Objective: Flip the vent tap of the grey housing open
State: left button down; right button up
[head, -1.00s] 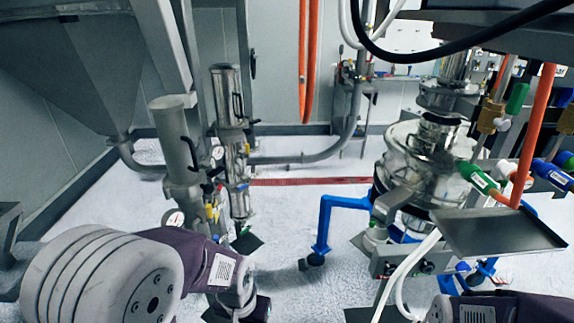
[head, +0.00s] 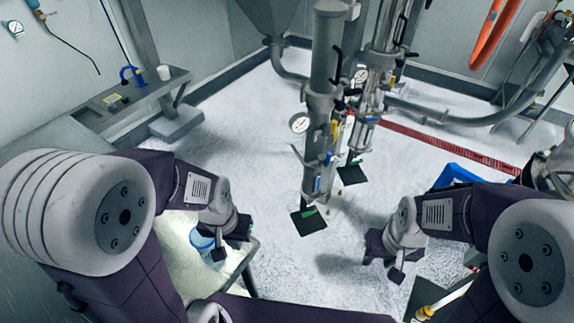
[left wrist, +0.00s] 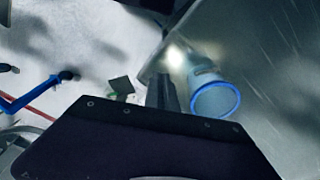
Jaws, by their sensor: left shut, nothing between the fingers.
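The grey housing (head: 326,60) is a tall upright cylinder near the middle of the head view. It has a black handle on its side, a round gauge (head: 299,123) and small yellow and blue levers lower down. I cannot tell which lever is the vent tap or how it is set. My left gripper (head: 218,254) is shut and empty, left of the housing and apart from it; its fingers also show in the left wrist view (left wrist: 163,92). My right gripper (head: 397,276) is right of the housing, apart from it; its tip looks like one closed block.
A second shiny column (head: 385,50) stands close behind the housing on the right. A blue-rimmed cup (left wrist: 214,98) is beside my left gripper on a pale surface. A grey bench (head: 110,105) runs along the left wall. The pale floor between my arms is mostly clear.

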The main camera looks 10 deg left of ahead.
aim_at(335, 123)
jog(key=k+l+u, duration=0.15)
jog(key=k+u, duration=0.2)
jog(key=k, duration=0.45)
jog(key=k+l, duration=0.15)
jog(key=l, duration=0.2)
jog(key=k+l+u, duration=0.1)
jog(key=l, duration=0.25)
jog(key=k+l, duration=0.2)
jog(key=l, duration=0.15)
jog(key=i+l+u, duration=0.1)
jog(key=u, duration=0.15)
jog(key=l+u, duration=0.2)
jog(key=l, duration=0.15)
